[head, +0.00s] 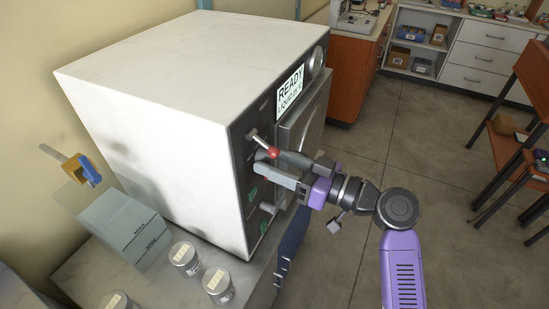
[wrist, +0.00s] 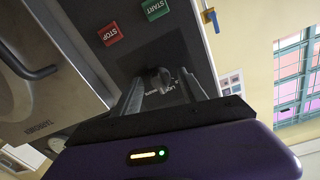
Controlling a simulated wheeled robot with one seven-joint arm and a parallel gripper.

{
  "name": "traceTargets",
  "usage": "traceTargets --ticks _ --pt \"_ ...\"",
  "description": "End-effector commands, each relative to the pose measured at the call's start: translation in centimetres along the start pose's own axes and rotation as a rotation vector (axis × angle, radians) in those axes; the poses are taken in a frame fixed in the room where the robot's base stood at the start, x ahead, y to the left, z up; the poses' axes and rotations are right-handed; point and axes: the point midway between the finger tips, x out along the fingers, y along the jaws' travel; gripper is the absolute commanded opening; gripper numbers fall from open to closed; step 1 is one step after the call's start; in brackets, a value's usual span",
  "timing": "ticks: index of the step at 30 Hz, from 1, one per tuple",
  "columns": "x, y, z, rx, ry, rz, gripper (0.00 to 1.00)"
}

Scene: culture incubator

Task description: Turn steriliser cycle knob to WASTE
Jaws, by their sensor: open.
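The steriliser (head: 195,75) is a large white box with a dark control panel on its front. Its lit display (head: 290,90) reads READY, with a smaller line that looks like LIQUID. In the wrist view a dark round cycle knob (wrist: 160,76) sits on the panel between my gripper's fingers, with partly covered lettering beside it that starts LIQU. My gripper (head: 265,170) is open at the panel, its fingers on either side of the knob (wrist: 161,84). I cannot tell whether they touch it. In the head view the fingers hide this knob.
A red-tipped lever (head: 272,153) juts out just above my gripper. A red STOP button (wrist: 111,35) and a START button (wrist: 155,9) are on the panel. Open floor (head: 420,150) lies to the right.

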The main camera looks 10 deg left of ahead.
Motion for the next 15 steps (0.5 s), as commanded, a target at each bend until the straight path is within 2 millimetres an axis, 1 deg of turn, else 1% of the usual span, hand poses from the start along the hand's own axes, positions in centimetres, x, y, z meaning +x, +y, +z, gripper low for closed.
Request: traceTargets --ticks 8,9,11,15 --pt "0.26 0.02 0.01 0.0 0.0 0.001 0.49" --pt "0.26 0.02 0.01 0.0 0.0 0.001 0.47" --pt "0.25 0.02 0.01 0.0 0.0 0.001 0.35" --pt "0.24 0.02 0.01 0.0 0.0 0.001 0.08"
